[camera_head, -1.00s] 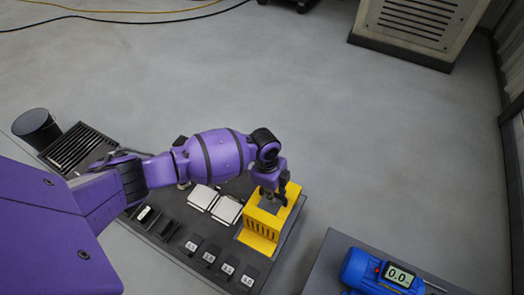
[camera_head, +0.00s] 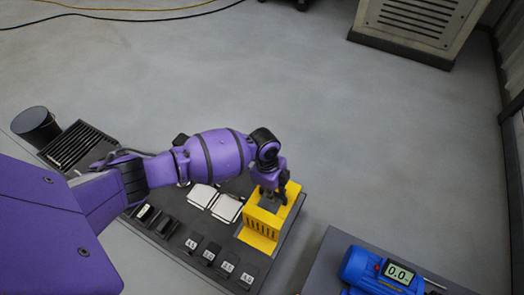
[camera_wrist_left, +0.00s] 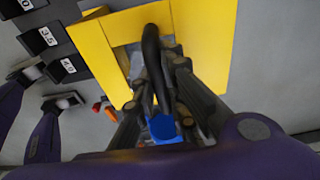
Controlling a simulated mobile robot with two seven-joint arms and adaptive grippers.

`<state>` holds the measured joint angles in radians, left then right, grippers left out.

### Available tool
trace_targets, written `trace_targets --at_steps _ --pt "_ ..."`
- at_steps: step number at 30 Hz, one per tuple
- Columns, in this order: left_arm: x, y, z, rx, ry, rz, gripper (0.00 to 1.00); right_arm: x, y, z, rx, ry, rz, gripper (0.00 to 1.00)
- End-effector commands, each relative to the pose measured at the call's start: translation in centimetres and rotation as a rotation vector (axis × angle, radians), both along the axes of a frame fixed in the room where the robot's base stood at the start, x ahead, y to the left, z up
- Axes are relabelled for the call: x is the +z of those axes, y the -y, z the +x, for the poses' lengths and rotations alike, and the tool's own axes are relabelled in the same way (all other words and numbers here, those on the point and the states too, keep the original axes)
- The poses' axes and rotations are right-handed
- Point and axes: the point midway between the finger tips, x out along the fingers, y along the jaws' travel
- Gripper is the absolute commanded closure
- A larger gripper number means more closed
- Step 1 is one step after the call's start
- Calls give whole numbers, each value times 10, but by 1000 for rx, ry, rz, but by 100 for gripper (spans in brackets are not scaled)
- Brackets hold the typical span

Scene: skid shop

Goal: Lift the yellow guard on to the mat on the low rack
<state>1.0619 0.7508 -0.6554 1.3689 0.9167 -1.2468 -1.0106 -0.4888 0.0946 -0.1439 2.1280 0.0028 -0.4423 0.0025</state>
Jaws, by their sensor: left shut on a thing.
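The yellow guard (camera_head: 260,230) is a box-like piece with slots in its front face. It stands at the right end of the dark skid (camera_head: 290,228) in the head view. My left gripper (camera_head: 270,203) reaches down onto the guard's top and is shut on part of it. I cannot make out a mat or low rack for certain. My right gripper does not show in the head view.
Pale square plates (camera_head: 226,208) and numbered dark blocks (camera_head: 227,267) sit on the skid left of the guard. A blue motor-like unit (camera_head: 360,268) with a 0.0 display stands on a separate grey surface (camera_head: 337,244) at lower right. A cabinet (camera_head: 405,30) stands at the back; open floor lies between.

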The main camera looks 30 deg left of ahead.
Motion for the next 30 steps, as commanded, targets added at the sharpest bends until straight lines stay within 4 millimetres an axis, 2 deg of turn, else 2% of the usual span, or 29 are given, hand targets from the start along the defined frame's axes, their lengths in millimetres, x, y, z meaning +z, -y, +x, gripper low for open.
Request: trace_targets --at_steps 3,4,8,15,19,20,30 --pt "3 2 4 -1 6 -2 100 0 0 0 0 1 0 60" --pt "3 2 4 -1 6 -2 85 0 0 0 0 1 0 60" --pt "3 1 4 -1 6 -2 68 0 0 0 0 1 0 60" --pt "3 1 3 -1 5 -1 67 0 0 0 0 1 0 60" --pt "2 1 2 -1 3 0 50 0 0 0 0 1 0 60" --pt "2 1 2 -1 3 0 48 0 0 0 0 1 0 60" --pt "4 1 3 -1 4 -1 48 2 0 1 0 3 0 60"
